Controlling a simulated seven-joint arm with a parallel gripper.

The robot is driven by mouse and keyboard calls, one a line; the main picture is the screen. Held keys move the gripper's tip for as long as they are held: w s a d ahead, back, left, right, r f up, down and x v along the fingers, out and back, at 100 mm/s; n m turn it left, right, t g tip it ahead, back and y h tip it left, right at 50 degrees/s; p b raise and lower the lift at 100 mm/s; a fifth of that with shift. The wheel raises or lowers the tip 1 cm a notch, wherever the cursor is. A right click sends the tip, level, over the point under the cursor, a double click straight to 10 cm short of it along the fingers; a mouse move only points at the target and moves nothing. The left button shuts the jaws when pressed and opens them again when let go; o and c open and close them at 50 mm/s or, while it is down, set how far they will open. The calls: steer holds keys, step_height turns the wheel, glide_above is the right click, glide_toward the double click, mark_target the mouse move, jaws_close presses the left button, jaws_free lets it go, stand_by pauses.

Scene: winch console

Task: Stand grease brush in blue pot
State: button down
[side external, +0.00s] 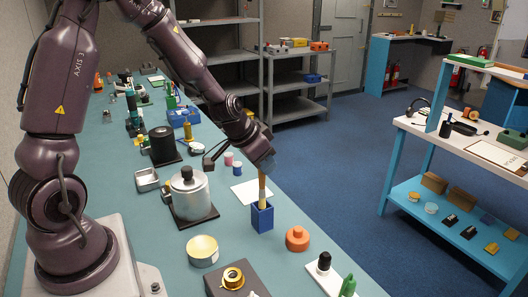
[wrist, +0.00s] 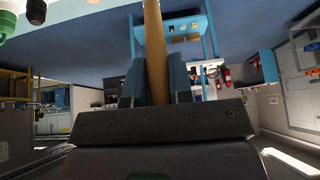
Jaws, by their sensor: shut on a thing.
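The blue pot (side external: 263,218) is a square, open-topped holder on the teal bench, right of the silver canister. The grease brush (side external: 262,190) is nearly upright, with its tan shaft between my gripper and the pot. Its lower end is hidden at the pot's mouth and appears to be inside the rim. My gripper (side external: 264,168) is above the pot and shut on the brush. In the wrist view the wooden brush handle (wrist: 155,50) stands between the two dark fingers of my gripper (wrist: 155,82). The pot cannot be made out there.
A silver canister (side external: 190,195) stands left of the pot, with a yellow tin (side external: 202,250) in front of it. An orange knob-topped piece (side external: 297,238) is close at the pot's right front. White paper (side external: 247,192) lies behind the pot. The bench's right edge is near.

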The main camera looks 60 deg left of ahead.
mark_target(264, 187)
steer(key=shift+f, duration=2.25)
steer(key=c, duration=0.9)
jaws_free()
steer(key=shift+c, duration=0.2)
steer(key=shift+r, duration=0.1)
steer(key=v, duration=1.2)
steer(key=shift+s+r, duration=0.25)
steer(key=shift+r, duration=0.05)
